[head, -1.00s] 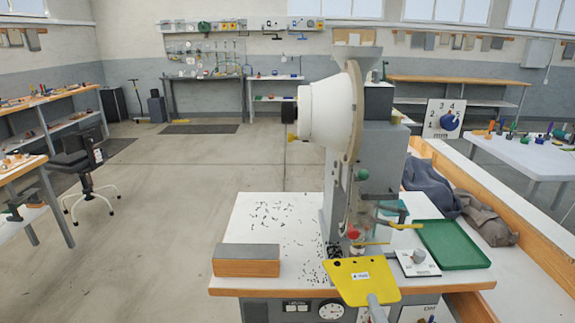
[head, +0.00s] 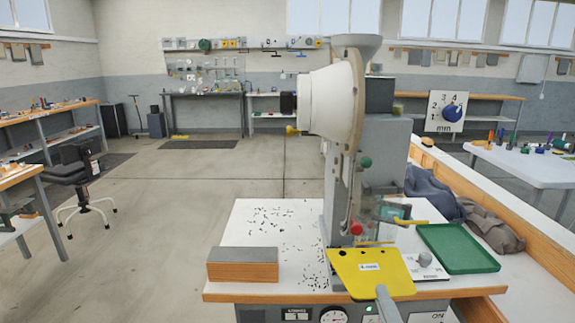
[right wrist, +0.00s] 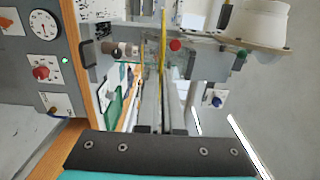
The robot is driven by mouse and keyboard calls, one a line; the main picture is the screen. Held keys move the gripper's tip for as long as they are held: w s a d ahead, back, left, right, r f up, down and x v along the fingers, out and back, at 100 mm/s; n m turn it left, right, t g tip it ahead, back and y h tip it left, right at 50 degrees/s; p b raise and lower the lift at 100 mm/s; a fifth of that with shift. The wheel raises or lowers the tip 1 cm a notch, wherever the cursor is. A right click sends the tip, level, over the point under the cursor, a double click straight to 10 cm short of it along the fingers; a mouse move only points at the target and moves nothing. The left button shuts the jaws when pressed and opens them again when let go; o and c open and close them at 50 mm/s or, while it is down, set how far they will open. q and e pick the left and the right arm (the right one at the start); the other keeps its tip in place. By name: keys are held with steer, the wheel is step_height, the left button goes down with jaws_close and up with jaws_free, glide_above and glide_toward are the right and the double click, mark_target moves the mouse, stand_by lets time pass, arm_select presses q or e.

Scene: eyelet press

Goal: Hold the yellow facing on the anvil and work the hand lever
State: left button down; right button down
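The yellow facing (head: 370,274) is a flat plate with small holes along its far edge and a white label. It lies level at the press front, over the table's front edge. My right gripper (head: 383,292) is shut on its near edge; the right wrist view shows the facing edge-on (right wrist: 163,45) between the fingers. The facing's far edge is close to the foot of the grey press (head: 380,150); the anvil is not clear, and contact cannot be told. The press carries a red ball knob (head: 355,228) and a green one (head: 366,162); which belongs to the hand lever is unclear. My left gripper is out of view.
A wood-and-grey block (head: 243,271) stands left of the press on the white table (head: 247,217), among scattered black bits. A green tray (head: 462,250) and a small knobbed box (head: 425,266) are at right. Grey cloths (head: 490,222) lie behind the tray.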

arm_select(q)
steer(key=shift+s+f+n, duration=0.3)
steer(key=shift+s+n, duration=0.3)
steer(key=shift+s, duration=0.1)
arm_select(e)
steer(key=shift+s+d+r, duration=0.15)
